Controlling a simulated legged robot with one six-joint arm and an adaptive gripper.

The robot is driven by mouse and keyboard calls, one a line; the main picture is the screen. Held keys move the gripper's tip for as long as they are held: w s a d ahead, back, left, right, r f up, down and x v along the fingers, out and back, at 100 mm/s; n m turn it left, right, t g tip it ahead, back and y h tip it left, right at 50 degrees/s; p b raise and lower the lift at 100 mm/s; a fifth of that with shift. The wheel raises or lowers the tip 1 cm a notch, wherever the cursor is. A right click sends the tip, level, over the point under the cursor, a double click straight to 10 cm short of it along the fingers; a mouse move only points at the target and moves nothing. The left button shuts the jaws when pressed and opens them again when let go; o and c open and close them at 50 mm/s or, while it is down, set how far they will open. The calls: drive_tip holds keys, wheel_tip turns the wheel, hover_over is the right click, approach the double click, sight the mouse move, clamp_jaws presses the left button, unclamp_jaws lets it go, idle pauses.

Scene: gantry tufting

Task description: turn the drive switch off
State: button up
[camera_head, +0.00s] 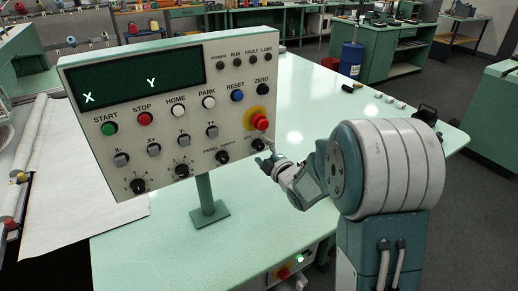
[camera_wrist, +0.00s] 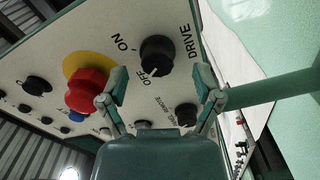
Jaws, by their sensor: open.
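The drive switch is a round black knob (camera_wrist: 157,55) on the pale control panel (camera_head: 227,62). In the wrist view it has ON, OFF and DRIVE lettered around it. A pale mark shows on its lower side near OFF, but I cannot tell its setting firmly. In the head view the knob (camera_head: 258,144) is at the panel's lower right. My gripper (camera_wrist: 161,82) is open, its fingers on either side of the knob in the picture. I see no contact. In the head view my gripper (camera_head: 270,160) is close to the panel's lower right corner.
A red emergency stop button (camera_wrist: 87,90) on a yellow ring is close to my left finger. Another black knob (camera_wrist: 186,114) is near my right finger. The panel stands on a green post (camera_head: 205,195) on a green table (camera_head: 300,110). The table right of the panel is mostly clear.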

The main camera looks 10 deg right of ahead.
drive_tip(key=v, duration=1)
drive_tip(key=shift+s+a, duration=0.1)
